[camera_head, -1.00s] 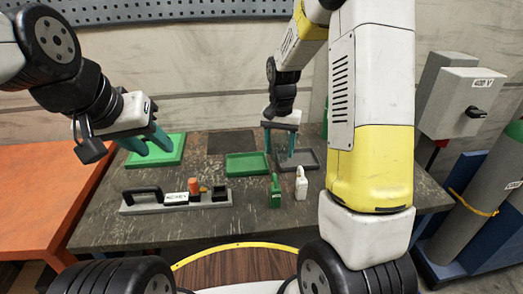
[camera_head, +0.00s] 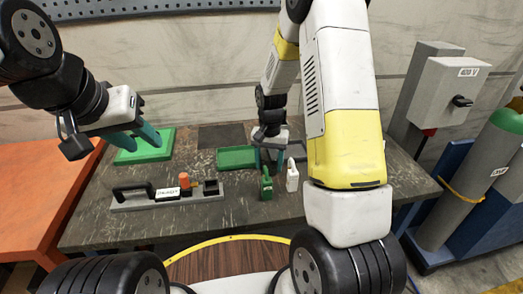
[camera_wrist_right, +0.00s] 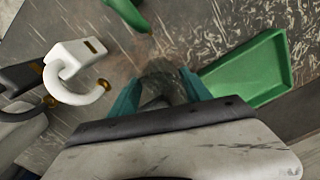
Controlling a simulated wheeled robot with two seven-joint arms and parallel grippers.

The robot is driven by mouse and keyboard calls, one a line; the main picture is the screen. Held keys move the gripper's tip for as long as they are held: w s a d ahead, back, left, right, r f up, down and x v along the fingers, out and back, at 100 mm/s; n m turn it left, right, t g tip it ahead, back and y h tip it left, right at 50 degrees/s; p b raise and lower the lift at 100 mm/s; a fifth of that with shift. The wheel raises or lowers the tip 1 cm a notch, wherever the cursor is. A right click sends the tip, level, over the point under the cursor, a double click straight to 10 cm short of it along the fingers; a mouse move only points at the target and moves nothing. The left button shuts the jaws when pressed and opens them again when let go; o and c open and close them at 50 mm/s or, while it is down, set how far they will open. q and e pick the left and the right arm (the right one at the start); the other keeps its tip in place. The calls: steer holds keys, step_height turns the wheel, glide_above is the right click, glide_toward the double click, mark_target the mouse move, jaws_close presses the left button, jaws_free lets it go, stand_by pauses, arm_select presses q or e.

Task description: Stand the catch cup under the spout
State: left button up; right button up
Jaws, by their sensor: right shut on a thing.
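My left gripper (camera_head: 134,142) is open and empty over a green pad (camera_head: 146,147). A grey fixture (camera_head: 150,204) carries a black handle, a label, an orange knob (camera_head: 184,180) and a dark square holder (camera_head: 212,188). I cannot make out the spout for certain.
The white piece shows a curved hook (camera_wrist_right: 82,92) in the wrist view.

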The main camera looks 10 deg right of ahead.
steer(key=o, duration=1.1)
